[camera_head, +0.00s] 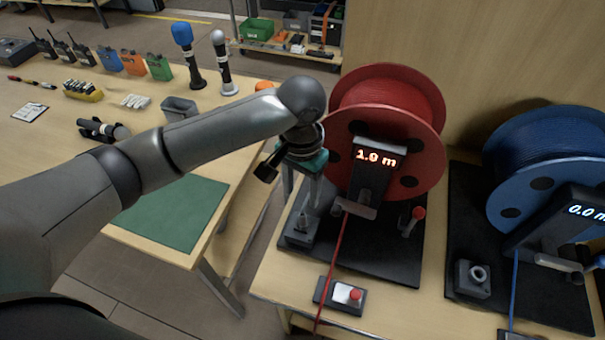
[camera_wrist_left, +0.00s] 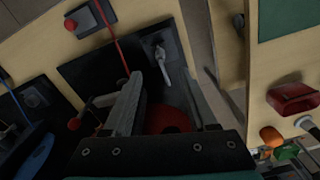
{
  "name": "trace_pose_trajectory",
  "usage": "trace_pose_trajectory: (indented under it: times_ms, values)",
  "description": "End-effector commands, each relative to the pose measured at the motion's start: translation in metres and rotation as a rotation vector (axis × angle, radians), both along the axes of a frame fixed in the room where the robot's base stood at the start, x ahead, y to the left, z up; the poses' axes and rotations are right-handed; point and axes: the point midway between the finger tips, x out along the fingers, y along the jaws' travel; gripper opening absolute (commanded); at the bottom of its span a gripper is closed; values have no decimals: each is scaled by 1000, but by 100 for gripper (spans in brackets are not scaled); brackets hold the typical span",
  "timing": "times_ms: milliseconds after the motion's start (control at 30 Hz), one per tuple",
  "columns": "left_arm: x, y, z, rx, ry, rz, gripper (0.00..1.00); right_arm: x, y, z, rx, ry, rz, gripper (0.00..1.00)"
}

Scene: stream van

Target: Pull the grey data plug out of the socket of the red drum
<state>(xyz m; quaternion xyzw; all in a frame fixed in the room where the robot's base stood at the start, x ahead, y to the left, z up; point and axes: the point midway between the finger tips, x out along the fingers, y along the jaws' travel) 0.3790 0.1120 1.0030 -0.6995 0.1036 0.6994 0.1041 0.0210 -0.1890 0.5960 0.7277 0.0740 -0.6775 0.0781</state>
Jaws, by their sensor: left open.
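The red drum (camera_head: 385,105) stands on a black base plate on the right-hand table, its display reading 1.0 m. A socket block with the grey data plug (camera_head: 302,223) sits at the front left of that plate. The plug also shows in the left wrist view (camera_wrist_left: 161,55), seated in the socket. My left gripper (camera_head: 300,203) is open and points down above the plug, one finger on each side of it in the picture. I cannot tell whether the fingers touch it. Part of the drum shows behind the fingers in the wrist view. My right gripper is in neither view.
A red cable (camera_head: 335,255) runs from the drum past a box with a red button (camera_head: 354,296). A crank with a red knob (camera_head: 418,213) is right of the socket. A blue drum (camera_head: 550,150) stands further right. The left table holds a green mat (camera_head: 175,215), radios and microphones.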

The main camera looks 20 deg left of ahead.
Motion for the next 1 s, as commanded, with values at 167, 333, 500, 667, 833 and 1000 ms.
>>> trace_pose_trajectory:
  times_ms: [167, 333, 500, 667, 833, 1000]
  values:
    - [-1, 0, -40, 1, 3, 1, 58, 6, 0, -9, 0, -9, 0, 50]
    - [-1, 0, -71, 1, 2, -1, 58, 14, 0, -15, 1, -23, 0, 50]
    - [0, 0, -91, 1, 0, -1, 58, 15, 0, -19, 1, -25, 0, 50]
    - [0, 0, -100, 1, 0, -1, 58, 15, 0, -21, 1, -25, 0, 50]
    - [0, 0, -101, 1, -1, -1, 58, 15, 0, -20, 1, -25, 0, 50]
    - [0, 0, -101, 1, -1, -1, 52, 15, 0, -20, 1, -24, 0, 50]
